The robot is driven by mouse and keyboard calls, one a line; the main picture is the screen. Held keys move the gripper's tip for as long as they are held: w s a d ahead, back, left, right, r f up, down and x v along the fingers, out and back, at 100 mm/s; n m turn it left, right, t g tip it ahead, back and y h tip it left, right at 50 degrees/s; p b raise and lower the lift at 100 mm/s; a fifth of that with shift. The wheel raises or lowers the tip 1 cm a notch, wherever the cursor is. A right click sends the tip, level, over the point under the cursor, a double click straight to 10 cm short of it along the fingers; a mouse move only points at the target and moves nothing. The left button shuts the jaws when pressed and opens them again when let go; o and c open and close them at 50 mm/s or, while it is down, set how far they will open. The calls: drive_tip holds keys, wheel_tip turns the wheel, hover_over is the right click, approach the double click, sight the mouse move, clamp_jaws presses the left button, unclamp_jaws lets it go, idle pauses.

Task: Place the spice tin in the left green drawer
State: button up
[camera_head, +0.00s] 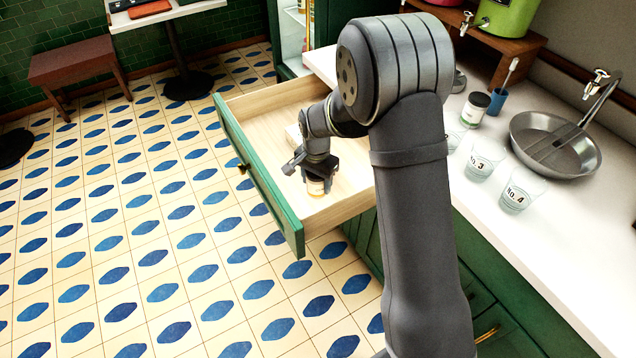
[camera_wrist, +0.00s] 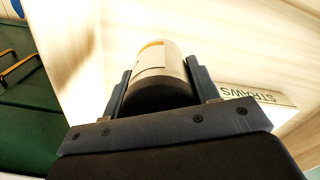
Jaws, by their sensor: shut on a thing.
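The green drawer (camera_head: 262,180) is pulled open, with a pale wooden inside. My gripper (camera_head: 317,179) is inside the drawer's outline and points down. It is shut on the spice tin (camera_head: 316,187), a small can with a pale label and an orange band. In the wrist view the spice tin (camera_wrist: 163,70) sits between the two fingers of my gripper (camera_wrist: 160,85), with the pale drawer wood behind it. I cannot tell whether the tin touches the drawer floor.
A box marked STRAWS (camera_wrist: 258,95) lies in the drawer beside the gripper. The white counter (camera_head: 540,245) at right holds a round sink (camera_head: 580,160), glasses marked No. 3 (camera_head: 483,162) and No. 4 (camera_head: 520,192), and a dark-lidded tin (camera_head: 473,109).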

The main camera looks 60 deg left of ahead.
sight(316, 191)
drive_tip(key=shift+f, duration=2.2)
drive_tip(key=shift+f, duration=0.2)
drive_tip(key=o, duration=1.1)
wheel_tip(316, 191, up, 12)
drive_tip(key=shift+r, duration=0.2)
